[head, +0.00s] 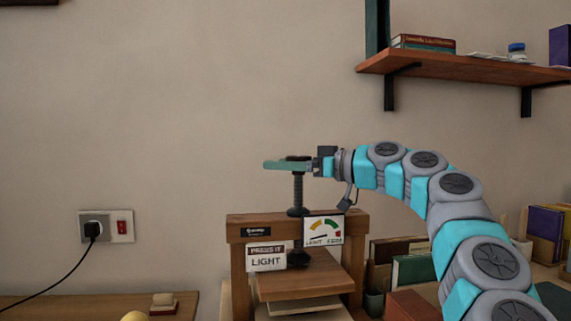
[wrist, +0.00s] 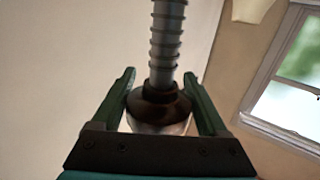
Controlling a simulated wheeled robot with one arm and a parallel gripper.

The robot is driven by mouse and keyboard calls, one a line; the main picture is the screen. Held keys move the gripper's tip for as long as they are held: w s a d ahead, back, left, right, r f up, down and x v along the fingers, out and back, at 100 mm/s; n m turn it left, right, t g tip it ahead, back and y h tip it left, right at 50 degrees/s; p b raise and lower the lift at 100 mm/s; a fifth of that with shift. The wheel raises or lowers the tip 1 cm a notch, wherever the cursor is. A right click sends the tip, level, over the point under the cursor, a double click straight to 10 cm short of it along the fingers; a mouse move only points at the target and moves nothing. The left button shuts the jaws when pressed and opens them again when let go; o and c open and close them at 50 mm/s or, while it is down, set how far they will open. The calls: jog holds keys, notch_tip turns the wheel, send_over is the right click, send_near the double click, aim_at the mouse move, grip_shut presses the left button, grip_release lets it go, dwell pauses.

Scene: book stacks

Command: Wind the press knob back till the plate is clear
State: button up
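The book press (head: 238,262) is a wooden frame with a dark upright screw (head: 298,191). The knob (head: 298,158) is at the screw's top; the wrist view shows it dark and round (wrist: 160,103). My gripper (head: 291,166) reaches it from the right, with one green finger on each side of the knob, very close to it. I cannot tell whether they touch it. The screw's black foot (head: 298,257) is low in the frame, above a brown plate (head: 300,286). Pale layers (head: 303,305) lie under the plate. I cannot tell whether foot and plate touch.
Books (head: 412,270) stand right of the press, under my arm. A wall shelf (head: 470,68) is above right. A socket (head: 106,227) with a cable is at left.

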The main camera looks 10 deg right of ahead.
jog(key=o, duration=0.3)
jog(key=shift+d+r, duration=0.1)
jog(key=shift+b+v, duration=0.6)
jog(key=shift+v, duration=3.35)
